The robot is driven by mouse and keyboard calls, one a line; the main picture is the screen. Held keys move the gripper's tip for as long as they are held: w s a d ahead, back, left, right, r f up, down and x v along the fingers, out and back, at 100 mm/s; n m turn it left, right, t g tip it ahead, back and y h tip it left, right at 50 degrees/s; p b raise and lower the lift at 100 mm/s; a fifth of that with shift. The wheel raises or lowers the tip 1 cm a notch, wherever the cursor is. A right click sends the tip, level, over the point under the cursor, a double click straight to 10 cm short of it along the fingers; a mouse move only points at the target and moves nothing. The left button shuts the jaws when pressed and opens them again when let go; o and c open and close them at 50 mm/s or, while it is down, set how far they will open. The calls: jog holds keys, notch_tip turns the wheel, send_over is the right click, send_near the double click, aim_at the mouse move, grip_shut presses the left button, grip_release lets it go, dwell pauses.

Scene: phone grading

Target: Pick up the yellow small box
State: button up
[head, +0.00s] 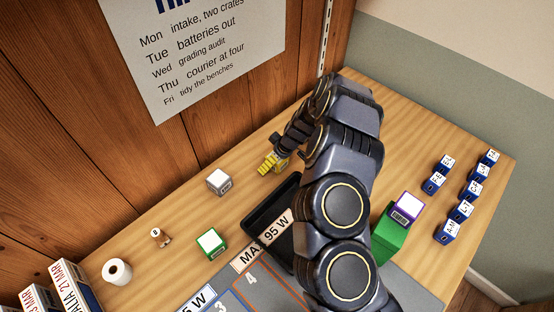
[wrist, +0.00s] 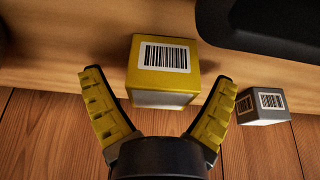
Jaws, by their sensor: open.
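The yellow small box (wrist: 148,82) stands on the wooden bench in the wrist view, with a barcode label on its yellow top face and a pale front side. My gripper (wrist: 160,92) has its yellow ribbed fingers spread wide, one on each side of the box's near part. No finger clearly touches it. In the head view my gripper (head: 273,162) is over the bench near the wooden wall, and my arm covers much of that area. I cannot make out the box apart from the yellow fingers there.
A grey box (wrist: 263,106) stands right of my gripper in the wrist view; it also shows in the head view (head: 219,182). A black tray (head: 262,222) lies close by. A green box (head: 212,243), a purple-topped box (head: 407,207) and several blue boxes (head: 471,189) stand around.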

jog(key=c, duration=1.2)
jog(key=shift+o, duration=0.2)
jog(key=shift+r, duration=0.15)
